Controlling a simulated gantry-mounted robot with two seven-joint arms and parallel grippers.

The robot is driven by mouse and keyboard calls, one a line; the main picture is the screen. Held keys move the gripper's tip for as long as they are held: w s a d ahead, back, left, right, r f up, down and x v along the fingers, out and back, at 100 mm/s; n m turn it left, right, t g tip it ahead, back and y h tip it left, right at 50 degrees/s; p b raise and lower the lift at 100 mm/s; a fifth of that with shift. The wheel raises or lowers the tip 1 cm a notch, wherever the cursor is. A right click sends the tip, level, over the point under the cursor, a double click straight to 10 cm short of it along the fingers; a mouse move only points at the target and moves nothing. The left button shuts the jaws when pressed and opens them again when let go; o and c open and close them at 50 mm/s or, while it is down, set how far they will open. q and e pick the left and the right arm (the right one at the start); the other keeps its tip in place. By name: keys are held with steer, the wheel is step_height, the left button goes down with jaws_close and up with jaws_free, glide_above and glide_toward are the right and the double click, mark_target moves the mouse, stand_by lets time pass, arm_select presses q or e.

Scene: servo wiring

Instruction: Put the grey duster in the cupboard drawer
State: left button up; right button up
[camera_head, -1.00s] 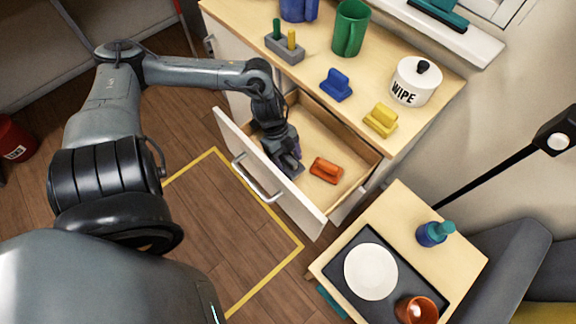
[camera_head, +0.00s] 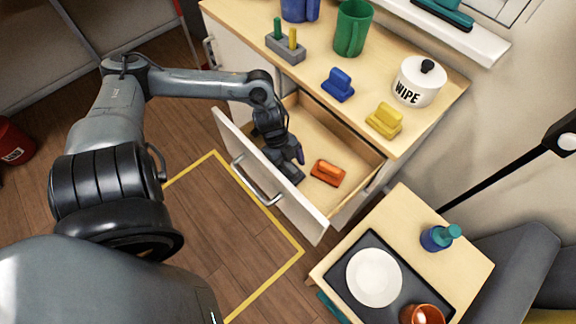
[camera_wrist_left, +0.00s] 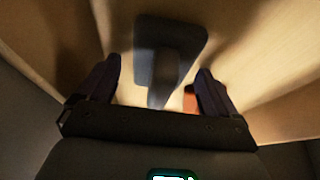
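The cupboard drawer (camera_head: 325,218) is pulled open. My left gripper (camera_head: 287,156) is down inside it, towards its left end. In the left wrist view my gripper (camera_wrist_left: 157,92) has its two dark purple fingers spread apart. The grey duster (camera_wrist_left: 172,48) lies on the drawer floor below, its handle between the fingers with a gap on both sides. In the head view the duster is partly hidden by the gripper. An orange duster (camera_head: 327,172) lies in the drawer to the right of the gripper; a bit of orange shows beside the right finger in the wrist view.
On the cupboard top stand a blue duster (camera_head: 338,84), a yellow duster (camera_head: 384,120), a white WIPE pot (camera_head: 418,82), a green mug (camera_head: 352,28) and a grey peg block (camera_head: 286,48). A side table with a black tray and white plate (camera_head: 374,277) stands at the lower right.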

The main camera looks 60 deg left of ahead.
arm_select(q)
steer(key=shift+r, duration=0.1)
steer(key=p+v, duration=1)
steer(key=v, duration=0.2)
steer(key=shift+r, duration=0.1)
stand_by(0.4)
